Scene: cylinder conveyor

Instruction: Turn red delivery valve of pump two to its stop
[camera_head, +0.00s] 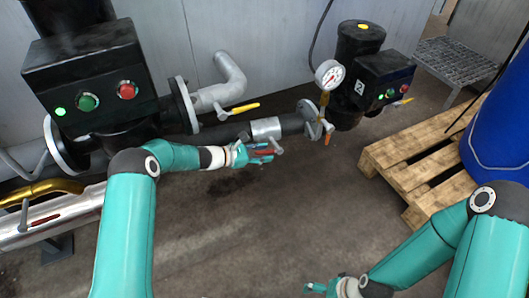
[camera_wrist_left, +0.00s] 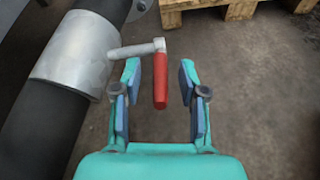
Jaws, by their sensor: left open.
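Pump two (camera_head: 362,50) is black, with a control box (camera_head: 385,78) marked 2, at the upper right of the head view. A valve handle with a red grip (camera_head: 263,153) is beside the pipe sleeve (camera_head: 265,128) left of the pump. In the left wrist view, the red grip (camera_wrist_left: 160,85) hangs from a grey arm (camera_wrist_left: 135,50). My left gripper (camera_head: 265,152) is open, its fingers on either side of the red grip, with gaps visible in the left wrist view (camera_wrist_left: 160,90). My right gripper (camera_head: 316,287) is low in the head view, away from the valve; its fingers are unclear.
Pump one's box (camera_head: 90,85) stands at the left, with a yellow-handled valve (camera_head: 243,108) beside it. A pressure gauge (camera_head: 329,74) stands over the pipe. A wooden pallet (camera_head: 420,165) and blue barrel (camera_head: 500,135) are at right. The middle floor is clear.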

